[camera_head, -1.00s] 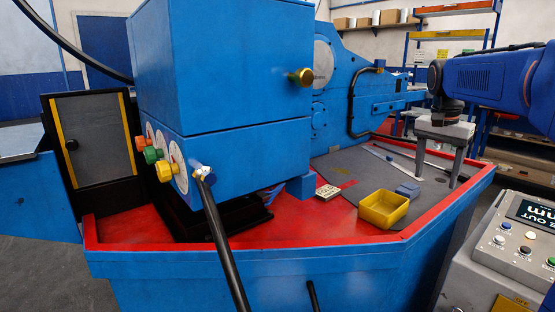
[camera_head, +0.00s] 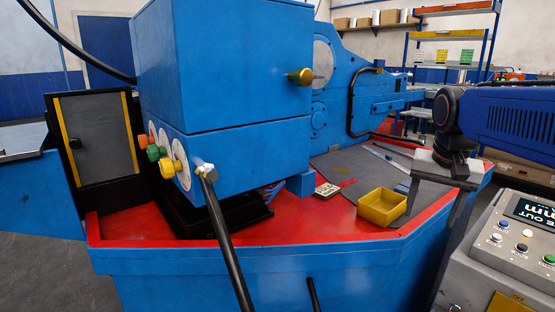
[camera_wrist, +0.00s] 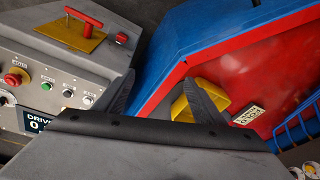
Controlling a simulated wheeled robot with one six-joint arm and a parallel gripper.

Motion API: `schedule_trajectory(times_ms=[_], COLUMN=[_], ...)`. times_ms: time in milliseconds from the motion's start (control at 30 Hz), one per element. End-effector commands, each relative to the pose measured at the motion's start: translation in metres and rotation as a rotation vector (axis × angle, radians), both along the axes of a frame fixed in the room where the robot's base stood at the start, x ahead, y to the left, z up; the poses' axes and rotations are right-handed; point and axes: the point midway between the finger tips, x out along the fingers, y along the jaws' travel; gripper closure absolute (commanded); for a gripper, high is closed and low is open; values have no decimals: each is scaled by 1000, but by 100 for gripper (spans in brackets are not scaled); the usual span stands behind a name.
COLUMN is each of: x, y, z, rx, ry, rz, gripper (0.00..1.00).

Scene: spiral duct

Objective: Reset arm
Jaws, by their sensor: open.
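My arm (camera_head: 510,122) reaches in from the right edge in the head view. My gripper (camera_head: 428,218) hangs from it with two grey fingers spread apart, over the right edge of the red-rimmed machine bed. In the wrist view my gripper (camera_wrist: 160,98) shows its two fingers wide apart with nothing held between them. The yellow bin (camera_head: 381,207) stands on the bed to the left of the gripper. In the wrist view the yellow bin (camera_wrist: 181,106) is partly hidden behind the right finger.
The blue machine (camera_head: 225,70) with coloured knobs fills the middle. A grey control panel (camera_head: 505,255) stands at lower right, close to the gripper; its red handle (camera_wrist: 84,17) shows in the wrist view. A small labelled block (camera_head: 327,190) lies left of the bin. Shelves (camera_head: 457,35) stand behind.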

Motion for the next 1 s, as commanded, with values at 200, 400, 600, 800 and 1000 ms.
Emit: schedule_trajectory(times_ms=[200, 400, 600, 800, 1000], x=[-61, -113, -152, -170, -172], y=[28, 49, 62, 67, 67], z=[-39, -83, -124, -146, -148], rx=[-22, -47, -73, -88, -89], ry=[-50, -98, -140, -158, -160], rz=[177, 336, 465, 526, 534], gripper=[37, 37, 37, 37, 37])
